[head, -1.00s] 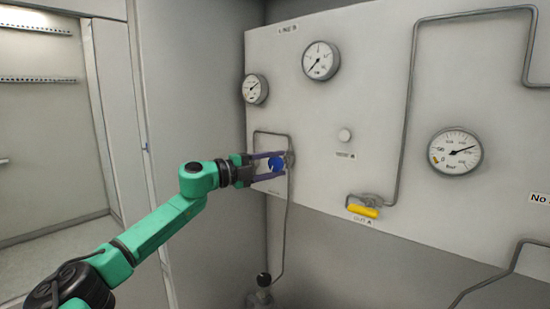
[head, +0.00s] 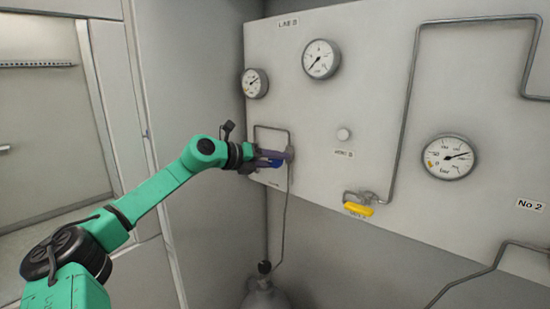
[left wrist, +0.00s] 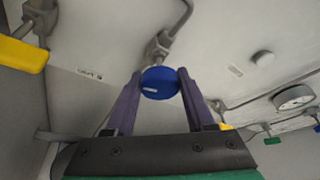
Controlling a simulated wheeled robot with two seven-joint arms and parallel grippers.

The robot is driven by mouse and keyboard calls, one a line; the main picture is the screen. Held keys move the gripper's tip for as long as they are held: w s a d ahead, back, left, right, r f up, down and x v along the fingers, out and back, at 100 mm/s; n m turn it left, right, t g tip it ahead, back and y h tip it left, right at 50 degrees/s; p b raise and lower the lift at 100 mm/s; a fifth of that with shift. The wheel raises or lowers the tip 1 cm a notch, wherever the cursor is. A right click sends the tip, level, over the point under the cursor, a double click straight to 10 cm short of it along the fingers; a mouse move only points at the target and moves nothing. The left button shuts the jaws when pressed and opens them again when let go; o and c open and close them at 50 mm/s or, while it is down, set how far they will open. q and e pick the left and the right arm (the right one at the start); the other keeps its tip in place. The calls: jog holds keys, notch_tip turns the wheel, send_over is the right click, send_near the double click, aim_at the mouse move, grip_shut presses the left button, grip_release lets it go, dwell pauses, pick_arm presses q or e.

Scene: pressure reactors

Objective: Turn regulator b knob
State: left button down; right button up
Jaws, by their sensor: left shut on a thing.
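The blue regulator knob (head: 276,163) sits on the left part of the wall panel, below the two upper gauges. It also shows in the left wrist view (left wrist: 160,83) as a round blue cap with a small white mark. My left gripper (head: 284,156) is at the knob, and its two purple fingers are shut on the knob's sides. In the left wrist view the left gripper (left wrist: 159,88) has one finger on each side of the knob. In the head view the fingers partly hide the knob. My right gripper is not in view.
The panel (head: 390,100) carries a small gauge (head: 255,83), a gauge at upper middle (head: 320,59) and a larger gauge (head: 449,157). A white button (head: 343,134) and a yellow valve handle (head: 358,209) are to the right. A grey cylinder (head: 265,291) stands below.

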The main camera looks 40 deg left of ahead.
pick_arm(q)
jog(key=shift+f+m+y, duration=0.1)
jog(key=shift+m+y, duration=0.5)
jog(key=shift+m, duration=0.3)
jog(key=shift+c, duration=1.3)
grip_release()
jog(key=b+v, duration=1.1)
jog(key=v, duration=0.3)
jog(key=shift+s+r+b, duration=0.2)
jog(key=shift+r+b, duration=0.15)
jog(key=shift+r, duration=0.05)
